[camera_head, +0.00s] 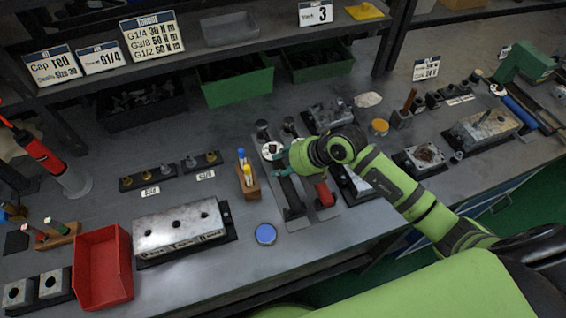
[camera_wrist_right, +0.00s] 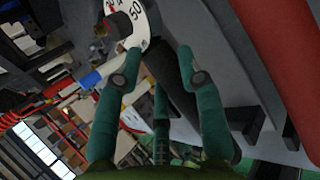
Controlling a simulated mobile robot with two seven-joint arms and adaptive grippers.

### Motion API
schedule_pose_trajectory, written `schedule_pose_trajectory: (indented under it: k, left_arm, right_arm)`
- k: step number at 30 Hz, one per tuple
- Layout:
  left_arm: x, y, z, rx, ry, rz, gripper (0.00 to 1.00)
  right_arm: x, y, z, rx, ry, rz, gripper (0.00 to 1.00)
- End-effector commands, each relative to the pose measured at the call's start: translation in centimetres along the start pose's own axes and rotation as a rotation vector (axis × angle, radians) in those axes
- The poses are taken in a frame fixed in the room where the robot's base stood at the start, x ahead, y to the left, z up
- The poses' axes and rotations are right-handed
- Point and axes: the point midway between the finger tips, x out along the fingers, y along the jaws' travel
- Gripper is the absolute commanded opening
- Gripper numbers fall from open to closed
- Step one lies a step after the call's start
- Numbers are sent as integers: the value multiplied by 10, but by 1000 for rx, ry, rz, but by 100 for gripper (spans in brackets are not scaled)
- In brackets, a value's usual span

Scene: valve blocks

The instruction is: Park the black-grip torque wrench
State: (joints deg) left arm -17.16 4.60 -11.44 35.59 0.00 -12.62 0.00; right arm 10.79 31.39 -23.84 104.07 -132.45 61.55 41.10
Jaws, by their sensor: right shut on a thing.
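My right gripper (camera_head: 281,161) is over the dark wrench rack (camera_head: 297,223) near the middle of the bench. In the right wrist view my right gripper (camera_wrist_right: 160,58) is shut on the black-grip torque wrench, its dark grip (camera_wrist_right: 172,88) lying between the teal fingers. The wrench's round white dial (camera_head: 271,149) shows just left of the gripper; in the wrist view the dial (camera_wrist_right: 134,28) bears "50". A red grip (camera_head: 325,194) lies in the rack's right side and fills the wrist view's right edge. I cannot tell whether the held wrench touches the rack. My left gripper is not in view.
A wooden holder (camera_head: 248,184) with blue and yellow pieces stands left of the rack. A blue round lid (camera_head: 265,234) lies in front. A metal block (camera_head: 180,229) and a red bin (camera_head: 103,268) are further left. Green bins (camera_head: 236,86) stand behind under the shelf.

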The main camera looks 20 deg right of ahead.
Motion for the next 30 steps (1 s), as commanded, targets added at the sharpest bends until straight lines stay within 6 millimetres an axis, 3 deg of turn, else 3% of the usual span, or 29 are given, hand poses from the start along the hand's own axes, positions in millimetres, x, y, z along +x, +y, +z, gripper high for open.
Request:
schedule_pose_trajectory:
  k: [27,28,30]
  left_arm:
    - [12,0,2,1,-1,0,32]
    - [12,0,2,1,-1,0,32]
    - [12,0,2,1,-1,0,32]
  right_arm:
    - [13,-9,-4,-1,-4,4,0]
    - [13,-9,-4,-1,-4,4,42]
    - [13,-9,-4,-1,-3,4,66]
